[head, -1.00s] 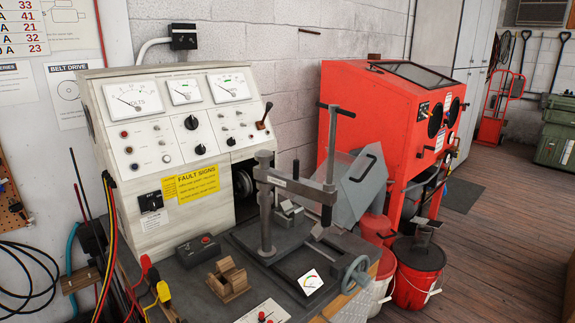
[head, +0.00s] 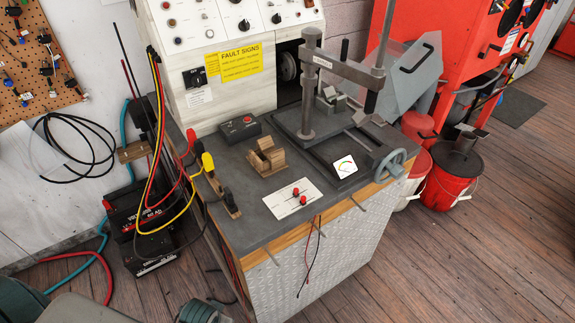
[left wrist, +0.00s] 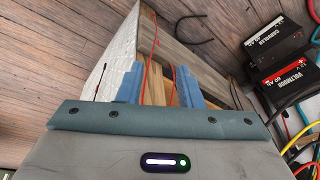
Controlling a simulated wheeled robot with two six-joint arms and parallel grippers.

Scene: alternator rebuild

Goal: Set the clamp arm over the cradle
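The clamp arm (head: 346,69) is a grey bar reaching right from an upright post (head: 308,95) on the bench. Its far end carries a vertical screw (head: 381,45) whose lower tip hangs above the bench. A metal V-shaped cradle (head: 333,94) sits on the fixture behind the bar, and the screw end is to its right in the picture. A wooden V-block (head: 267,155) stands at the front left. My left gripper (left wrist: 158,85) shows two blue fingers apart with nothing between them, in front of the bench side. My right gripper is not in view.
The bench top (head: 250,205) holds a switch box (head: 240,129), a white panel (head: 293,199) and a handwheel (head: 393,163). Red and yellow cables hang at its left edge. Batteries (head: 140,215) stand left of it. Bare wires hang at the front.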

